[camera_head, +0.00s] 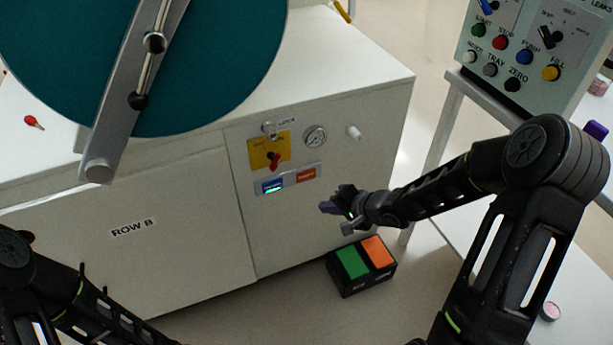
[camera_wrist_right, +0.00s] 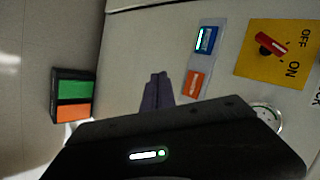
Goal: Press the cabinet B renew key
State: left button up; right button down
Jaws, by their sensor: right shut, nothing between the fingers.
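The white cabinet marked ROW B (camera_head: 200,240) carries a small grey panel on its front. The panel holds a blue lit display (camera_head: 272,186) and an orange key (camera_head: 306,174); its lettering is too small to read. In the right wrist view the display (camera_wrist_right: 206,40) and the orange key (camera_wrist_right: 195,84) lie just right of my fingertips. My right gripper (camera_head: 328,208) is shut and empty, in front of the cabinet, below and right of the key in the head view. It appears apart from the key. The shut fingers show in the wrist view (camera_wrist_right: 158,88).
A yellow OFF/ON plate with a red switch (camera_head: 273,158) sits above the panel, beside a round gauge (camera_head: 315,136). A box with green and orange pedals (camera_head: 362,264) stands on the floor. A control box (camera_head: 530,50) is at upper right. My left arm shows at lower left.

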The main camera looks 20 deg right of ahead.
aim_at(306, 175)
jog(key=shift+w, duration=0.1)
jog(key=w+p, duration=0.2)
jog(key=w, duration=0.6)
jog(key=shift+w+a+p, duration=0.3)
jog(key=shift+p, duration=0.1)
dwell(1.9)
jog(key=shift+w+p, duration=0.45)
jog(key=shift+p, duration=0.35)
